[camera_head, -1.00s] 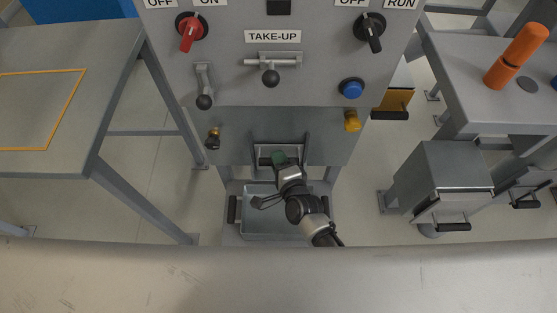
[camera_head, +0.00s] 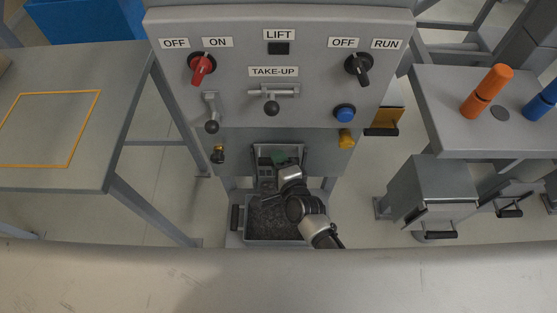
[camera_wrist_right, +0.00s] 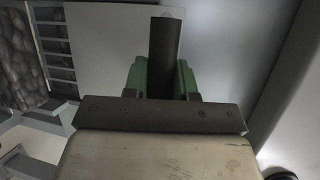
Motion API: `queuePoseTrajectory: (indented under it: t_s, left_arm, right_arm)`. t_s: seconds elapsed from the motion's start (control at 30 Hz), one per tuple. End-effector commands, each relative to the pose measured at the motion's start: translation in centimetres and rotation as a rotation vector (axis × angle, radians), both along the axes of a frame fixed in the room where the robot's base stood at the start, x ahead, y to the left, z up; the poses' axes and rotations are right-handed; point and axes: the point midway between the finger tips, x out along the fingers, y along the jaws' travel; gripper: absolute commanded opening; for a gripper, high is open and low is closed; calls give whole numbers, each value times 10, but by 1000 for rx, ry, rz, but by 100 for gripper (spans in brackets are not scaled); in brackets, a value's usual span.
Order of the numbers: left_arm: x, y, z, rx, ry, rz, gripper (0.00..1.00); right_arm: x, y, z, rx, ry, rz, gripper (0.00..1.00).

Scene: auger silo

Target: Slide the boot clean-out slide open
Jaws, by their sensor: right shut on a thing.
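The boot clean-out slide is low on the machine's front. In the right wrist view its pale plate (camera_wrist_right: 108,45) lies behind a dark bar handle (camera_wrist_right: 164,42). My right gripper (camera_wrist_right: 161,75) has its green fingers on both sides of this handle and is shut on it. In the head view the right gripper (camera_head: 279,159) is at the boot opening (camera_head: 264,173), where dark slats show. My arm hides part of the slide there. My left gripper is not in view.
A grey tray (camera_head: 246,236) under the opening holds dark loose material. Above are the TAKE-UP lever (camera_head: 272,107), a red switch (camera_head: 201,68) and a blue button (camera_head: 344,112). Tables stand left (camera_head: 118,120) and right (camera_head: 440,105), with a grey box (camera_head: 445,183) at right.

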Motion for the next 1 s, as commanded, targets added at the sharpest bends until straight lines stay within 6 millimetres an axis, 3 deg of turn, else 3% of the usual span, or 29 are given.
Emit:
queuePoseTrajectory:
  t_s: [0.17, 0.2, 0.33, 0.67, 1.0]
  left_arm:
    - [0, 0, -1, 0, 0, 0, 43]
    - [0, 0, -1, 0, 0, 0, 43]
    - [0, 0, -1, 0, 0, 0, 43]
    - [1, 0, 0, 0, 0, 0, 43]
    - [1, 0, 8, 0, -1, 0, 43]
  right_arm:
    - [1, 0, 0, 0, -4, -1, 0]
    - [0, 0, 0, 1, -4, -1, 32]
    - [0, 0, 0, 1, -3, -1, 51]
    - [-3, -2, 0, 0, -1, -1, 51]
    - [-58, -25, 11, 0, 1, -1, 51]
